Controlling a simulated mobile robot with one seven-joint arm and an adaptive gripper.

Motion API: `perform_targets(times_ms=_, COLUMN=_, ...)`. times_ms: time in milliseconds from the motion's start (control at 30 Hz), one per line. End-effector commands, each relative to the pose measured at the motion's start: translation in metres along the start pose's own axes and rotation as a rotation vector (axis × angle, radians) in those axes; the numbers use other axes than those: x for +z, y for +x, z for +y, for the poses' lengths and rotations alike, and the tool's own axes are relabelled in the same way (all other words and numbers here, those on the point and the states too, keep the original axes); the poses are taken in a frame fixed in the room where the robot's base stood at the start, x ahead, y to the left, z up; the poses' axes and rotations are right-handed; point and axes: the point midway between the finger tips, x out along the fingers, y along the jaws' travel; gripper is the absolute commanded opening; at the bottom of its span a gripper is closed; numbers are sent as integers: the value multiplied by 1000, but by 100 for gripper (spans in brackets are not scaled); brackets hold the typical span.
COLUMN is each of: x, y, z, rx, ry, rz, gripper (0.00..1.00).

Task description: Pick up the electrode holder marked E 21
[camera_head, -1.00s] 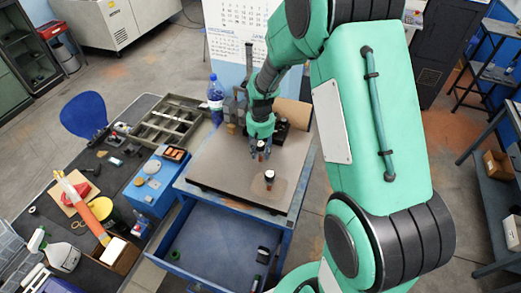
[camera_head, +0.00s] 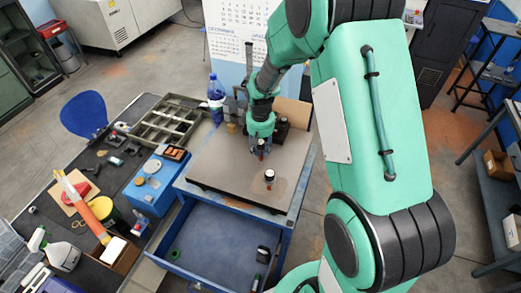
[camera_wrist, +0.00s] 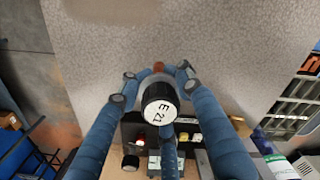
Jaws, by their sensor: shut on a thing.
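The electrode holder marked E 21 (camera_wrist: 160,108) has a round white top with black lettering, a dark body and a reddish-brown tip. It shows in the middle of the wrist view, between my gripper's blue fingers. My gripper (camera_wrist: 157,76) is shut on it, with fingertips close around its lower part. In the head view my gripper (camera_head: 260,152) is over the far part of the grey bench top, and the holder (camera_head: 261,155) is mostly hidden by the fingers. I cannot tell whether its tip touches the surface.
Another white-topped holder (camera_head: 269,175) stands nearer on the bench top (camera_head: 225,165). A dark rack with several holders (camera_wrist: 131,131) is beyond my gripper. A blue bottle (camera_head: 215,92) and metal tray (camera_head: 150,128) are to the left. An open blue drawer (camera_head: 215,240) is below.

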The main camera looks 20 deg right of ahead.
Motion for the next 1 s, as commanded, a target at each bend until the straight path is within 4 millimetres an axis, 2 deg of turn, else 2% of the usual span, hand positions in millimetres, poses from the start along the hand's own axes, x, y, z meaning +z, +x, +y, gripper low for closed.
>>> perform_targets(times_ms=267, x=-1, y=-19, z=0, rx=1, ry=0, rz=3, gripper=0)
perform_targets(times_ms=700, x=-1, y=-83, z=0, rx=1, ry=0, rz=3, gripper=0)
perform_targets(times_ms=1000, x=0, y=-100, z=0, rx=0, ry=0, rz=0, gripper=0)
